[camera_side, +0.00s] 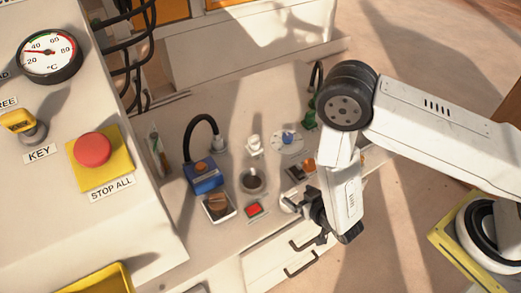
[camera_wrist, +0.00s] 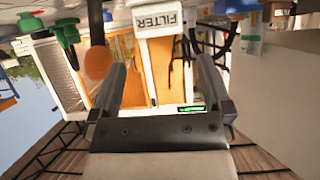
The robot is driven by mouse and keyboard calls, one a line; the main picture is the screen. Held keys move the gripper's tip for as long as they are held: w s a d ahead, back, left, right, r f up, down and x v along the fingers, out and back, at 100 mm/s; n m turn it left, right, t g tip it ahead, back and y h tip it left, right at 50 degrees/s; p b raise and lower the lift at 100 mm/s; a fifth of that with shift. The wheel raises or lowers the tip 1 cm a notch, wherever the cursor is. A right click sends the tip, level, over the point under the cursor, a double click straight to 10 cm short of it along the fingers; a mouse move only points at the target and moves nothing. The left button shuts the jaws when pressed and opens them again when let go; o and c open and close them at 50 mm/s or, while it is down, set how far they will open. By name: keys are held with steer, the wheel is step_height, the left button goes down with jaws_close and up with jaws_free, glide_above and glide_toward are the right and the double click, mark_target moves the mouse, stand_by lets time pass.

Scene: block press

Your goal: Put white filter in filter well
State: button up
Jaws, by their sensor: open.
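My gripper (camera_wrist: 162,70) is open in the wrist view, its two fingers apart with nothing between them. A white block labelled FILTER (camera_wrist: 158,22) shows upside down beyond the fingertips, between their lines. In the side view my gripper (camera_side: 305,206) is low at the bench's front edge. A small white piece (camera_side: 289,203) shows just left of it, partly hidden; I cannot tell whether they touch. A round dark opening with a pale rim (camera_side: 252,181) lies left of the gripper and may be the filter well, but no label is readable there.
A blue box (camera_side: 204,176), an orange-brown knob (camera_side: 218,206), a red button (camera_side: 253,209) and a white knob (camera_side: 254,145) crowd the bench. A control panel with a red stop button (camera_side: 92,149) stands left. Drawer handles (camera_side: 300,264) stick out below the front edge.

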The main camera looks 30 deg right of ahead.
mark_target(295, 192)
steer(key=w+r+g, duration=0.1)
steer(key=r, duration=0.1)
steer(key=w+r+g, duration=0.1)
steer(key=w+d+r+g, duration=0.1)
steer(key=r, duration=0.1)
steer(key=shift+w+r+m, duration=0.2)
steer(key=shift+r+m, duration=0.1)
steer(key=shift+m, duration=0.1)
steer(key=s+d+r+g, duration=0.3)
steer(key=s+d+r, duration=0.2)
steer(key=r, duration=0.3)
steer(key=s+d+r+n+g, duration=0.1)
steer(key=s+d+r+g, duration=0.3)
steer(key=d+r, duration=0.3)
step_height(295, 192, up, 2)
steer(key=shift+s+r, duration=0.15)
steer(key=shift+s, duration=0.65)
steer(key=shift+w, duration=0.1)
